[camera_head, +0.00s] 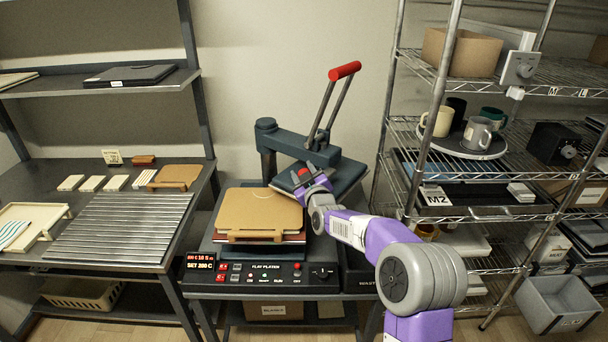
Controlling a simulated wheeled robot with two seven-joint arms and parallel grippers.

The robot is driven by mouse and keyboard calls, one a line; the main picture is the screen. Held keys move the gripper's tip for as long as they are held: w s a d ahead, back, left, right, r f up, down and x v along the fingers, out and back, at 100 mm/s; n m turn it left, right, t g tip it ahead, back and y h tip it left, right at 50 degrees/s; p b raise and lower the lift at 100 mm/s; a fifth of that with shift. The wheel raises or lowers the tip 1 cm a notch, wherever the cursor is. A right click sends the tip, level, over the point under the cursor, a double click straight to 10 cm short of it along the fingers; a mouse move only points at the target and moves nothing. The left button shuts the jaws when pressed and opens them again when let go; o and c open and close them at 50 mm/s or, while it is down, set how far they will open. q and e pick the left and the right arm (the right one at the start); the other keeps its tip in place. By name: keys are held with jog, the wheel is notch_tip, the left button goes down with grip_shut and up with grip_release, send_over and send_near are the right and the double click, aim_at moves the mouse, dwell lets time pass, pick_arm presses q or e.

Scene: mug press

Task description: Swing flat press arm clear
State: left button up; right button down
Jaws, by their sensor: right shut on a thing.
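The flat press stands on the middle bench. Its dark swing arm (292,143) reaches right from a post at the back left. A red-gripped lever (345,70) stands raised above it. The dark upper platen (345,176) hangs under the arm, turned to the right of the tan pad (258,210) on the press base. My right gripper (306,178) is at the front left edge of the upper platen, shut on part of the press arm there. Its fingertips and the gripped part are partly hidden. My left gripper is out of view.
The control box (265,276) with red display sits at the press front. A wire rack (440,140) with mugs on a round tray (462,147) stands close on the right. A ribbed metal bench (120,228) with small blocks stands left. Wall space behind is clear.

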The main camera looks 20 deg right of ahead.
jog(key=c, duration=0.7)
grip_release()
jog(key=shift+d+r, duration=0.2)
jog(key=shift+r, duration=0.25)
jog(key=shift+o, duration=0.7)
jog(key=shift+a+f, duration=0.1)
jog(key=shift+a, duration=0.05)
jog(key=shift+s, duration=0.15)
jog(key=s+a, duration=0.1)
jog(key=s, duration=0.6)
jog(key=shift+s+p, duration=0.2)
jog(key=shift+p, duration=0.15)
